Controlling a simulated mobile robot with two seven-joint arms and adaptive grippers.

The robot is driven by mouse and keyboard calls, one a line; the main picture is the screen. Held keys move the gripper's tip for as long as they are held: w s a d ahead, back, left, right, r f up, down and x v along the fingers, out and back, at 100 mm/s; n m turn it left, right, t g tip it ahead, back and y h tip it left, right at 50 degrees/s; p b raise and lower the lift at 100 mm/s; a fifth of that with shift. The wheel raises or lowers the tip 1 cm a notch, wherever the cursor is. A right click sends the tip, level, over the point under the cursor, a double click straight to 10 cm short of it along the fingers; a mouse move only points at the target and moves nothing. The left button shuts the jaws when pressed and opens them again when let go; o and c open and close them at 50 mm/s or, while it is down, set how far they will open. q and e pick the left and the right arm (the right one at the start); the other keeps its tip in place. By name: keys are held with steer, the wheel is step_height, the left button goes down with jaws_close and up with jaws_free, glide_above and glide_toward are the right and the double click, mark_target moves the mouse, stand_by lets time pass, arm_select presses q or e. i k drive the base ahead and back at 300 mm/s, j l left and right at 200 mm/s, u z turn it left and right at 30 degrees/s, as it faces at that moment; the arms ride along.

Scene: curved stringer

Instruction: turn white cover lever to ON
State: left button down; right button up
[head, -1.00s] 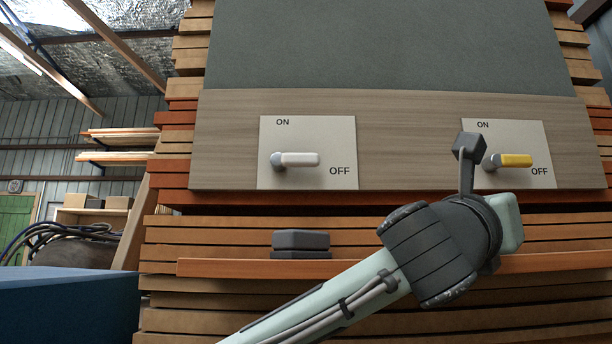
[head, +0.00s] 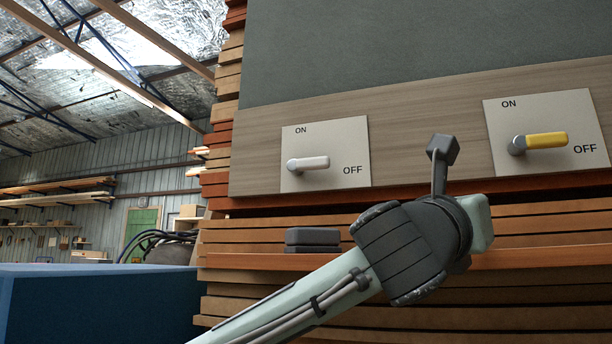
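The white lever (head: 313,163) sits on a pale plate (head: 355,135) marked ON at the top and OFF at the lower right. It points right, toward OFF. The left arm enters from the bottom left. One dark, blocky fingertip of my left gripper (head: 442,150) stands up to the right of the white lever's plate, apart from the lever in the picture. The other fingertip is not clearly visible, so its opening cannot be told. My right gripper is not in view.
A yellow lever (head: 546,140) on a second ON/OFF plate (head: 505,165) also points right. A dark block (head: 312,237) rests on the orange ledge (head: 235,261) below the white lever. A blue surface (head: 100,305) fills the lower left. Stacked planks lie below the panel.

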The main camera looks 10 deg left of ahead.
mark_target(297, 167)
steer(key=l+u, duration=0.1)
steer(key=u, duration=0.75)
steer(key=i+l, duration=0.15)
steer(key=i, duration=0.25)
steer(key=z, duration=0.05)
